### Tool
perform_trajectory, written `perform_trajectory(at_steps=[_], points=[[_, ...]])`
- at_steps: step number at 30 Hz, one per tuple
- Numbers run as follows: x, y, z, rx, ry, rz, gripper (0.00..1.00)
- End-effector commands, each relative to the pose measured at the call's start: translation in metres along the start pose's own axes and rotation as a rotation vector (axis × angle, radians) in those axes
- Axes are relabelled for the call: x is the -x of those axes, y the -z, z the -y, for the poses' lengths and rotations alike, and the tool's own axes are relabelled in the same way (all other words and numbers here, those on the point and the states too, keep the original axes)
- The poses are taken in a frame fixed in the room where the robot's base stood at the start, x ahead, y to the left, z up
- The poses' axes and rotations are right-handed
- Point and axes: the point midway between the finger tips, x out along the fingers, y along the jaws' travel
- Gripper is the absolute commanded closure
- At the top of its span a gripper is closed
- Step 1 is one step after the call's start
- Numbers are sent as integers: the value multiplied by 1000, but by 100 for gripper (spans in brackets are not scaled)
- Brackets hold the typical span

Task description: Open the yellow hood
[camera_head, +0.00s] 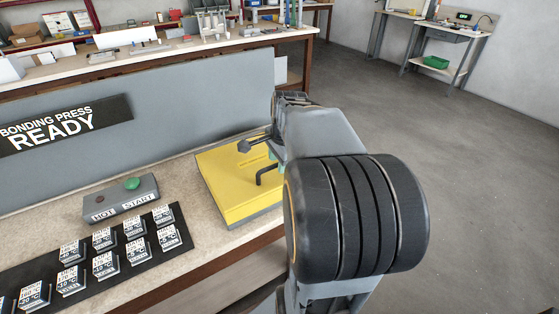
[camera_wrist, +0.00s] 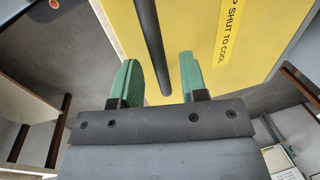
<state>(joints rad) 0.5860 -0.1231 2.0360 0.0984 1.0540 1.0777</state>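The yellow hood (camera_head: 225,190) lies flat and closed on a grey base on the bench, partly covered by my arm. A black bar handle (camera_head: 267,172) stands on its near right part. In the wrist view the yellow hood (camera_wrist: 205,25) fills the upper middle and right, with a label partly reading "SHUT TO COOL". My gripper (camera_wrist: 160,78) is open, its two green fingers apart. The black handle (camera_wrist: 150,40) runs between the fingers in the picture, with a gap on both sides. Whether it lies at fingertip depth is unclear.
A grey box with a green button (camera_head: 132,184), marked "HOT" and "START", stands left of the hood. A black mat (camera_head: 85,257) with several labelled blocks lies in front. A grey panel (camera_head: 180,120) reading "BONDING PRESS READY" rises behind. Open floor lies right.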

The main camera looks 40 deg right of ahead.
Motion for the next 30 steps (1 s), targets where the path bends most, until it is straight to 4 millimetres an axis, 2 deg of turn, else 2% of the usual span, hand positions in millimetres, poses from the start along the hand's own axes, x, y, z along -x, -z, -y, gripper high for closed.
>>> perform_trajectory(at_steps=[8,21,30], points=[[-1,0,0,0,0,0,60],[0,0,0,1,0,0,100],[0,0,0,1,0,0,100]])
